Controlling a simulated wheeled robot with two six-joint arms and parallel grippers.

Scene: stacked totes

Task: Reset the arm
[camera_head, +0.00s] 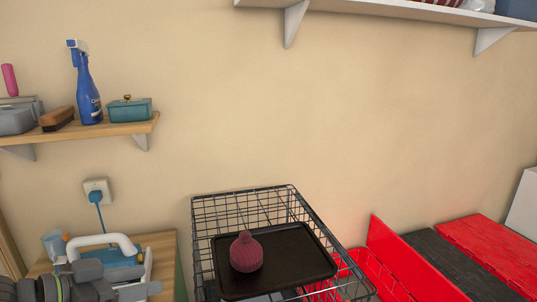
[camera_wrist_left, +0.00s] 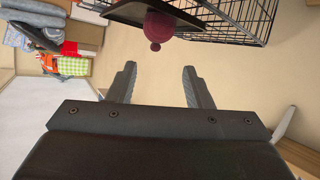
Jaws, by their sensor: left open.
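My left gripper (camera_head: 138,281) is at the bottom left of the head view, left of the wire basket and apart from it. In the left wrist view its two fingers (camera_wrist_left: 158,78) are spread with nothing between them. A dark red onion-like object (camera_head: 246,252) sits on a black tray (camera_head: 305,262) in the black wire basket (camera_head: 213,205). In the left wrist view the red object (camera_wrist_left: 158,26) and the basket (camera_wrist_left: 235,20) show beyond the fingertips. My right gripper is in neither view.
A small table (camera_head: 160,245) with a white-handled blue item (camera_head: 122,254) lies behind my left gripper. Red totes (camera_head: 385,255) stand right of the basket. A shelf (camera_head: 95,132) holds a blue spray bottle (camera_head: 88,95). Another shelf (camera_head: 400,10) is high on the right.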

